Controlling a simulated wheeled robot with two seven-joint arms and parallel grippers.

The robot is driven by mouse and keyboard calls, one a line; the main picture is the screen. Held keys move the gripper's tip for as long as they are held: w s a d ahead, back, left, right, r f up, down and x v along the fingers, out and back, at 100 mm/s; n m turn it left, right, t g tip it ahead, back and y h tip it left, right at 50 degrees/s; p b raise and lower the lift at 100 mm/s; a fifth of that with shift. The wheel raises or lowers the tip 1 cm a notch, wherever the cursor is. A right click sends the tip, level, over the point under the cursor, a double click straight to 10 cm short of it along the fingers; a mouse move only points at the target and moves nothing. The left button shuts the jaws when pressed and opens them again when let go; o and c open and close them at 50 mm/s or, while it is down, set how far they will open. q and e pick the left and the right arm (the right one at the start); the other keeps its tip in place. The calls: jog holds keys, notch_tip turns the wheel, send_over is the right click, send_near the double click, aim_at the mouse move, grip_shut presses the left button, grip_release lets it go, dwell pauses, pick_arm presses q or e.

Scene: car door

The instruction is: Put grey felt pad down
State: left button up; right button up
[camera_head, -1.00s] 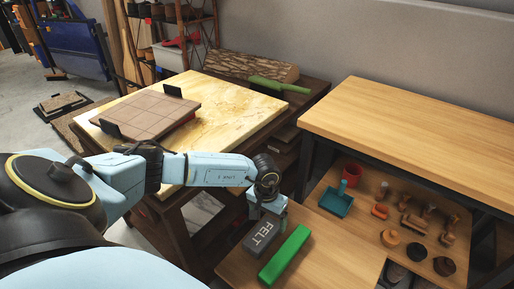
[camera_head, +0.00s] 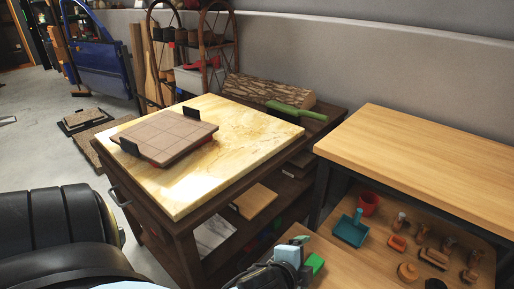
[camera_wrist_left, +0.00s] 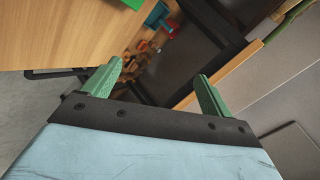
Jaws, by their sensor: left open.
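My left gripper (camera_head: 300,241) is at the bottom of the head view, over the low wooden table (camera_head: 345,272). In the left wrist view its two green fingers (camera_wrist_left: 159,70) stand apart with nothing between them. The grey felt pad does not show in either view now; it may be hidden behind my arm or below the frame. A green block (camera_head: 315,264) on the low table is partly hidden by the gripper. A green corner (camera_wrist_left: 133,3) also shows at the top edge of the left wrist view. My right gripper is not in view.
A higher wooden bench (camera_head: 430,155) stands right. Below it are a teal dustpan (camera_head: 351,230), a red cup (camera_head: 369,203) and several small wooden tools.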

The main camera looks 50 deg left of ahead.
pick_arm(q)
jog(key=s+f+n+g+h, duration=0.1)
jog(key=s+f+n+g, duration=0.1)
jog(key=s, duration=0.5)
jog(key=s+f+n+g+h, duration=0.1)
jog(key=s+f+n+g, duration=0.1)
jog(key=s+n+g, duration=0.3)
jog(key=s+n, duration=0.2)
jog(key=shift+s+d+f, duration=0.3)
jog(key=shift+s+f, duration=0.05)
jog(key=shift+s, duration=0.05)
notch_tip(320, 180, down, 8)
jog(key=s+g+p, duration=0.2)
jog(key=s+p, duration=0.1)
jog(key=p, duration=1.4)
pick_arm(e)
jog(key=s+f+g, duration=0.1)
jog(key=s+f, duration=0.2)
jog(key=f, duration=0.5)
pick_arm(q)
jog(key=s+a+p, duration=0.2)
jog(key=s+p, duration=1.1)
jog(key=s, duration=0.1)
jog(key=shift+s+a+g, duration=0.25)
jog(key=shift+s+g, duration=0.15)
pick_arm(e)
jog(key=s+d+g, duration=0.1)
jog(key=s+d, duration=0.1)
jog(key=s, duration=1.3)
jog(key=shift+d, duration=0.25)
